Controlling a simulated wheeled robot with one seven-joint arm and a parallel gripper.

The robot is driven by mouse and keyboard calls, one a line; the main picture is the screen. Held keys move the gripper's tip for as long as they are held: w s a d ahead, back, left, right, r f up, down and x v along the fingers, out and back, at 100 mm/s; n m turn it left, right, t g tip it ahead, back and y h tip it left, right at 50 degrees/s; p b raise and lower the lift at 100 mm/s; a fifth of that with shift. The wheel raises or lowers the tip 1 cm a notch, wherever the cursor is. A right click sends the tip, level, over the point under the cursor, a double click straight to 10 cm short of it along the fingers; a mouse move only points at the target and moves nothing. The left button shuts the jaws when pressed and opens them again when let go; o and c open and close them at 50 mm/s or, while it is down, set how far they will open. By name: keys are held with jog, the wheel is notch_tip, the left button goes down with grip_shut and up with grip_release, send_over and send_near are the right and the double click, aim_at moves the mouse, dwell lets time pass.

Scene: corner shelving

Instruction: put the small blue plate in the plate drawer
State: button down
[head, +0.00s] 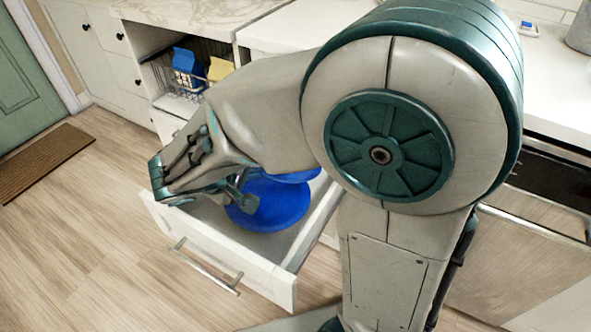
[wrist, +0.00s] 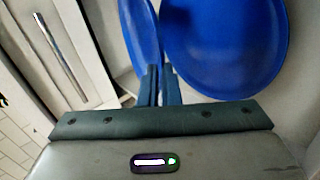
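A blue plate (head: 272,205) shows over the open drawer in the head view, with its left rim at my gripper (head: 243,200). In the wrist view the small blue plate (wrist: 140,35) appears narrow and steeply tilted, and its near edge runs down to my fingers (wrist: 160,86). The fingers are close together and look shut on that edge. The plate drawer (head: 222,248) is pulled out, and the plate is within its outline. I cannot tell whether its far edge touches the drawer floor.
A second, wider blue plate (wrist: 228,45) lies right of it in the wrist view; part of a blue plate (head: 292,176) shows under my arm. A wire basket (head: 180,78) with blue and yellow items stands behind.

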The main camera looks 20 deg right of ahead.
jog(key=w+d+b, duration=0.2)
jog(key=w+d, duration=1)
jog(key=d, duration=0.2)
jog(key=shift+a+f+b, duration=0.25)
jog(key=shift+f+b, duration=0.35)
jog(key=shift+f, duration=1.15)
jog(key=shift+a+f+b, duration=0.2)
jog(key=shift+f+b, duration=0.35)
jog(key=shift+f, duration=1.2)
jog(key=shift+f, duration=0.1)
jog(key=c, duration=1.6)
grip_release()
jog(key=shift+s, duration=0.1)
